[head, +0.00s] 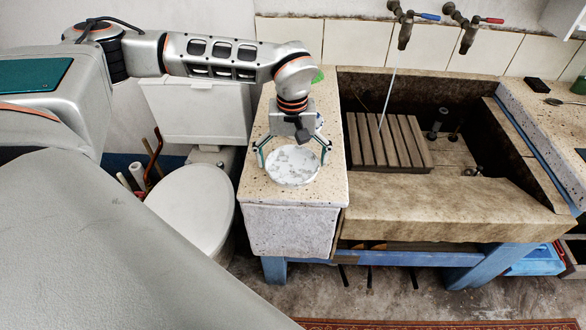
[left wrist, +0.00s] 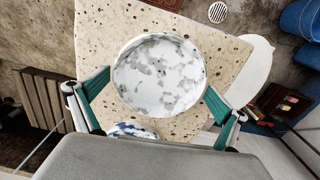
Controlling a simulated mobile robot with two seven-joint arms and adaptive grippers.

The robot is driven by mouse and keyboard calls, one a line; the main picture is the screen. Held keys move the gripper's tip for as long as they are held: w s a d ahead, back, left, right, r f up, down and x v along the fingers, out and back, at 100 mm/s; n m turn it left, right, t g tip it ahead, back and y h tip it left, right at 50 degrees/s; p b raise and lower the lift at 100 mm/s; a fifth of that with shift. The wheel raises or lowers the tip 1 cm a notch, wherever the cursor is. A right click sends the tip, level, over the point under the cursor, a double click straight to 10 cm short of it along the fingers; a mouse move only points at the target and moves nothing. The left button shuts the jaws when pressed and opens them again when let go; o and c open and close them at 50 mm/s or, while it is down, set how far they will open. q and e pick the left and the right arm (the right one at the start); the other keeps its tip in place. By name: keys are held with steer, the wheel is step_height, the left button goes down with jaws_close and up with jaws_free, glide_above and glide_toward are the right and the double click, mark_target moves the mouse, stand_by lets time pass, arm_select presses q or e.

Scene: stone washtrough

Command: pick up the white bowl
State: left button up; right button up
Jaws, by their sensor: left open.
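The white bowl (head: 292,166) has grey mottled patches and sits upright on the speckled stone ledge (head: 325,190) left of the trough. My left gripper (head: 292,148) is open above the bowl's far side, its two green-padded fingers spread to either side. In the left wrist view the bowl (left wrist: 160,74) lies just beyond and between the open fingertips (left wrist: 156,92). I cannot tell whether either finger touches the rim. My right gripper is not in view.
A blue-and-white item (left wrist: 132,131) is partly hidden by my gripper's body. A green object (head: 318,75) lies behind the wrist. The stone trough (head: 440,200) with a slatted wooden rack (head: 388,142) is to the right; a toilet (head: 195,205) stands left, below the ledge.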

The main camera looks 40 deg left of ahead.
arm_select(q)
steer(key=c, duration=1)
steer(key=shift+c, duration=0.2)
